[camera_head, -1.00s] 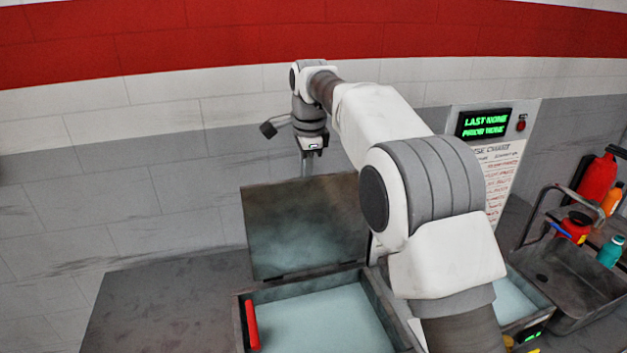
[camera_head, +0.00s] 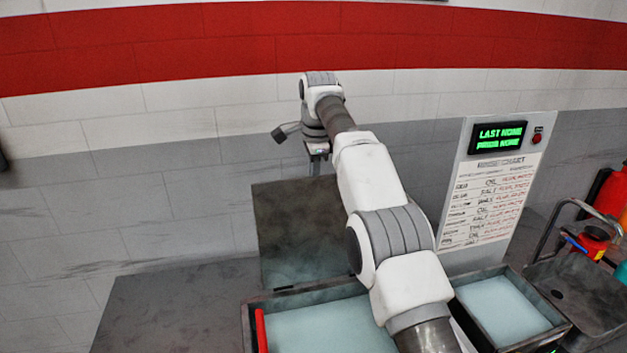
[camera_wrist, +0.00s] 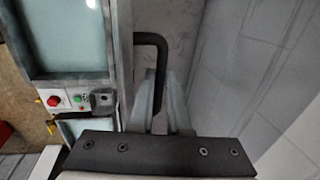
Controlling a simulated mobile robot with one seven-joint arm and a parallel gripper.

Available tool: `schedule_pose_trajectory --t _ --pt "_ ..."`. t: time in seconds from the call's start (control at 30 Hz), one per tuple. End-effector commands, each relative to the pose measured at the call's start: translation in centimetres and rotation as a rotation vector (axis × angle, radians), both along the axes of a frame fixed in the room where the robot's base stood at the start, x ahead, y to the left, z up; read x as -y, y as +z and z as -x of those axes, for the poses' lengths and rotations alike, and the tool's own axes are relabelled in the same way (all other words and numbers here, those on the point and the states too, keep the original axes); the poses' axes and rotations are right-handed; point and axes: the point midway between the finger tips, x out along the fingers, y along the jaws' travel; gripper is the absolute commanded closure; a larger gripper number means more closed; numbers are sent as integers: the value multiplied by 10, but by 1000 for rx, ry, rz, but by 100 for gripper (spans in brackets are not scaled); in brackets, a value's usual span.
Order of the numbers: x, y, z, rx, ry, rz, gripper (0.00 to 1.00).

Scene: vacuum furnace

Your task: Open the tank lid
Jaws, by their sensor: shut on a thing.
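The tank lid (camera_head: 300,225) is a dark grey panel, swung up and standing at the back of the tank (camera_head: 300,296), near the wall. The tank is open and shows pale blue liquid. My gripper (camera_head: 316,166) is at the lid's upper edge; my arm covers the lid's right part. In the wrist view, my gripper (camera_wrist: 160,112) is shut on the black bent handle (camera_wrist: 157,42), which stands out from the lid (camera_wrist: 182,35). The handle's far end is partly hidden between the fingers.
A second open tank (camera_head: 560,322) stands to the right, with a board (camera_head: 497,190) and green display behind it. A sink (camera_head: 590,300) with bottles is at the far right. A red bar (camera_head: 261,332) lies along the tank's left rim. The grey bench (camera_head: 170,310) at left is clear.

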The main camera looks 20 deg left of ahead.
Motion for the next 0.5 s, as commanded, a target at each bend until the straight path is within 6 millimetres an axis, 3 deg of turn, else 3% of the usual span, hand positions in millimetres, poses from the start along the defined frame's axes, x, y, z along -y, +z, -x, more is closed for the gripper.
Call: schedule_pose_trajectory --t 0.37,0.4,0.5 --pt "0 5 -2 12 -2 -5 100" --pt "0 5 -2 12 -2 -5 84" --pt "0 5 -2 10 -1 -5 66"
